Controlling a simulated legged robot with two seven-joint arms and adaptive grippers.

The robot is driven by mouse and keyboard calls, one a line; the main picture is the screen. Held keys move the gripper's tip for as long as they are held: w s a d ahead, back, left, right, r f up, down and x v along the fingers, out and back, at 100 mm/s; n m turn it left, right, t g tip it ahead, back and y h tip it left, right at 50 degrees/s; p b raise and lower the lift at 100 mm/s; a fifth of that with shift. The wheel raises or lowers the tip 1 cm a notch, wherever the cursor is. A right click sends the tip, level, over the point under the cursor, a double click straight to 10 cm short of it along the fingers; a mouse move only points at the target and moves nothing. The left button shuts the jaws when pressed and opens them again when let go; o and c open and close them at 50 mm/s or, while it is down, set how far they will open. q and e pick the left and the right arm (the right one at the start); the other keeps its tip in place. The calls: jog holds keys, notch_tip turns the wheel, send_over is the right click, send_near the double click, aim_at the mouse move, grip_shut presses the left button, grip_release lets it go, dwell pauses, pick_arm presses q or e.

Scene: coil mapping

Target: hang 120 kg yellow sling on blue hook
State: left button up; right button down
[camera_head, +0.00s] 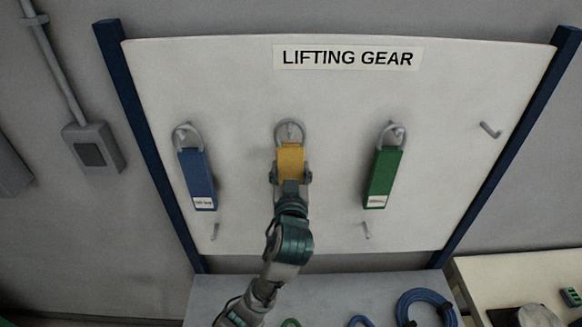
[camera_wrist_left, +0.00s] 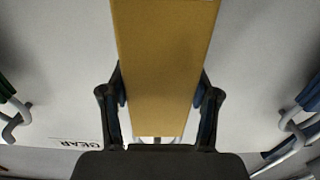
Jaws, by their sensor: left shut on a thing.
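The yellow sling (camera_head: 290,158) is at the upper middle of the white board, its metal ring (camera_head: 290,127) around or just in front of a grey hook; I cannot tell which. My left gripper (camera_head: 291,177) is shut on the sling's lower part. In the left wrist view the yellow band (camera_wrist_left: 163,60) runs between both fingers (camera_wrist_left: 160,95). The gripper covers its lower end, and no weight label shows. A blue sling (camera_head: 197,178) hangs to the left and a green sling (camera_head: 383,175) to the right. No hook looks blue. My right gripper is out of view.
Bare hooks stand at the upper right (camera_head: 490,130), lower left (camera_head: 215,231) and lower right (camera_head: 367,230) of the board. Below is a grey bench (camera_head: 340,290) with a blue coil (camera_head: 427,297). A "LIFTING GEAR" sign (camera_head: 348,57) is at the top.

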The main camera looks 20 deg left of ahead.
aim_at(290, 175)
pick_arm(q)
jog(key=shift+v, duration=1.25)
jog(key=shift+s+p, duration=0.1)
jog(key=shift+p, duration=0.2)
jog(key=shift+s+d, duration=0.15)
jog(key=shift+s, duration=0.45)
